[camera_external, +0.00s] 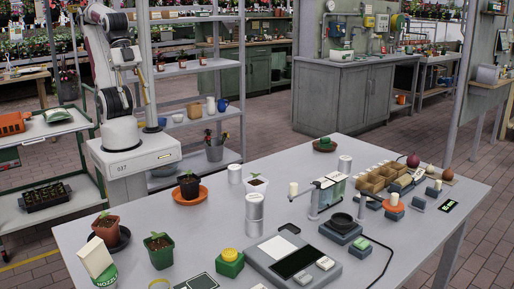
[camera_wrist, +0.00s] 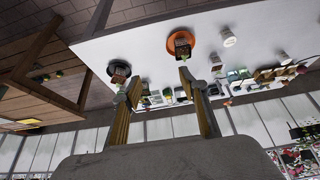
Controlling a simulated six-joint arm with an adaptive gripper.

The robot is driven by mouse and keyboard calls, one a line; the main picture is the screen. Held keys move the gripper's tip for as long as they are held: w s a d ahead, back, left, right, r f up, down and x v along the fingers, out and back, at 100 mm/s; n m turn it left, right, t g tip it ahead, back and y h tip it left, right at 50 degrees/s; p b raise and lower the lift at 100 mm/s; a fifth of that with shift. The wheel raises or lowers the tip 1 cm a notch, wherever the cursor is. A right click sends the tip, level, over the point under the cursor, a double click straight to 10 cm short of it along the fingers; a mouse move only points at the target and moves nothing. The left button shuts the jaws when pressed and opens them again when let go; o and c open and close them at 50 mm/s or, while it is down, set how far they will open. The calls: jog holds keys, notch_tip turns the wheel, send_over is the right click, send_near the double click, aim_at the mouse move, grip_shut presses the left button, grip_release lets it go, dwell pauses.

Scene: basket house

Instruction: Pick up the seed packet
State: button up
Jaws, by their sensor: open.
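I cannot tell for sure which thing is the seed packet.
A terracotta pot (camera_external: 106,228) and a green pot (camera_external: 159,251) stand near the white packet. Scales, trays and small tools crowd the right. The table's left back edge is clear.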

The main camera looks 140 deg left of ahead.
jog(key=shift+o, duration=1.1)
jog(key=w+d+r+t+h, duration=0.1)
jog(key=w+d+t, duration=0.1)
jog(key=w+d, duration=0.8)
jog(key=w+d+t+h, duration=0.1)
jog(key=w+d+t, duration=0.35)
jog(key=w, duration=0.95)
jog(key=w+d+r+h, duration=0.1)
jog(key=w+d+h, duration=0.1)
jog(key=w+d, duration=0.85)
jog(key=w+d+f+n+t+y, duration=0.1)
jog(key=w+d+f+y, duration=0.15)
jog(key=w+f, duration=0.2)
jog(key=w+d+f+t+y, duration=0.2)
jog(key=w+d+f, duration=0.1)
jog(key=f, duration=0.3)
jog(key=s+d+f+t+y, duration=0.1)
jog(key=s+f+y, duration=0.5)
jog(key=f, duration=0.6)
jog(key=shift+s+d+f+n+t, duration=0.3)
jog(key=shift+s+d+t, duration=0.1)
jog(key=shift+s, duration=0.15)
